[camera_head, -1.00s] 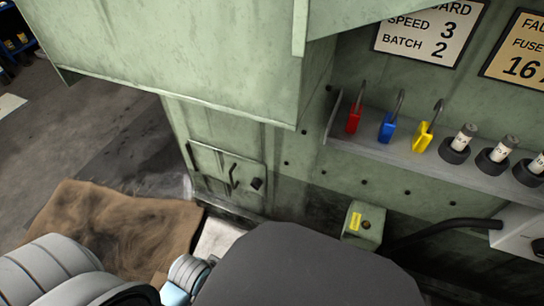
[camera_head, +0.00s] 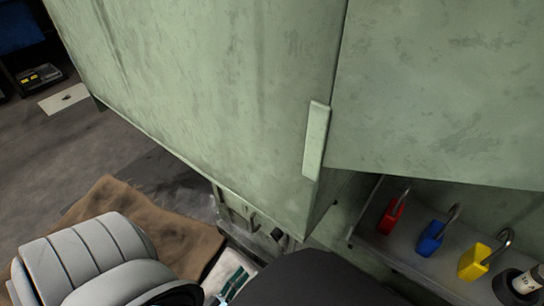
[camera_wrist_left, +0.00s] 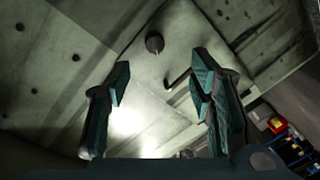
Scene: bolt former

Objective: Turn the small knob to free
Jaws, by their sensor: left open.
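The small knob (camera_head: 277,234) is a dark knob on the pale green machine's low panel, partly under the overhanging cabinet in the head view. In the left wrist view the dark round knob (camera_wrist_left: 155,43) stands out from the panel, just beyond my fingertips. A thin dark handle (camera_wrist_left: 177,82) sits below it. My left gripper (camera_wrist_left: 162,72) is open and empty, its two teal fingers on either side and apart from the knob. In the head view the left gripper (camera_head: 236,283) shows only as small teal parts low down, mostly hidden by my arm. My right gripper is not in view.
The green cabinet (camera_head: 210,90) overhangs the panel and fills much of the head view. A shelf at the right holds red (camera_head: 391,216), blue (camera_head: 431,238) and yellow (camera_head: 474,262) padlocks. A brown cloth (camera_head: 130,215) lies on the floor at left.

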